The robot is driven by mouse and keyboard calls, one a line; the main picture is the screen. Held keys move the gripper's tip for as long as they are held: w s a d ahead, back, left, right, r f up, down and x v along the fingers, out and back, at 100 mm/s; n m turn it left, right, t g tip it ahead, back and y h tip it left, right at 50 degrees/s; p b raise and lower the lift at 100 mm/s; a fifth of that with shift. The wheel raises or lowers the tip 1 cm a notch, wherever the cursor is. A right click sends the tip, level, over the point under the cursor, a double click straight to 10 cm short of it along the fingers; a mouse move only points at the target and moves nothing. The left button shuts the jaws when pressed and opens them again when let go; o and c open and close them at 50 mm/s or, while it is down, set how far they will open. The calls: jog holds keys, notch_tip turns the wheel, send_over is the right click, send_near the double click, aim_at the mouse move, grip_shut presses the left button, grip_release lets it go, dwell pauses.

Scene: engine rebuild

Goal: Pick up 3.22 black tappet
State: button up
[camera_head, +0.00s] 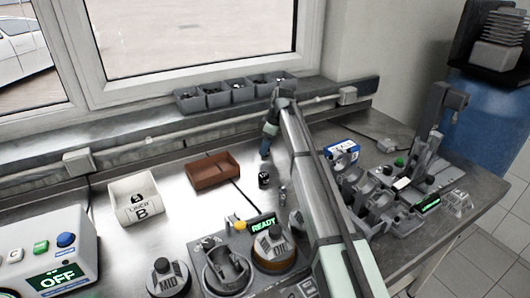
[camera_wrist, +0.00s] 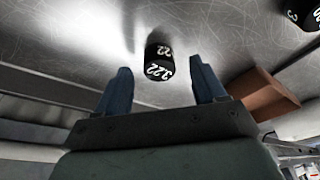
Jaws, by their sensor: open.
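The black tappet (camera_wrist: 159,62) marked 3.22 in white stands on the metal bench in the wrist view. It lies ahead of my gripper (camera_wrist: 161,88), roughly centred between the two blue fingers, which are apart with nothing between them. In the head view the black tappet (camera_head: 264,180) stands on the bench to the right of the brown tray, and my gripper (camera_head: 265,153) is above and behind it, pointing down. The fingertips are small in that view.
The brown tray (camera_head: 213,171) is left of the tappet and shows in the wrist view (camera_wrist: 262,96). A white bin marked B (camera_head: 135,198) stands further left. A fixture with a READY display (camera_head: 263,226) is in front. Another black part (camera_wrist: 300,12) is at the wrist view's upper right.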

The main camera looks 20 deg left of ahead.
jog(key=shift+x, duration=0.85)
jog(key=shift+c, duration=0.5)
jog(key=c, duration=1.1)
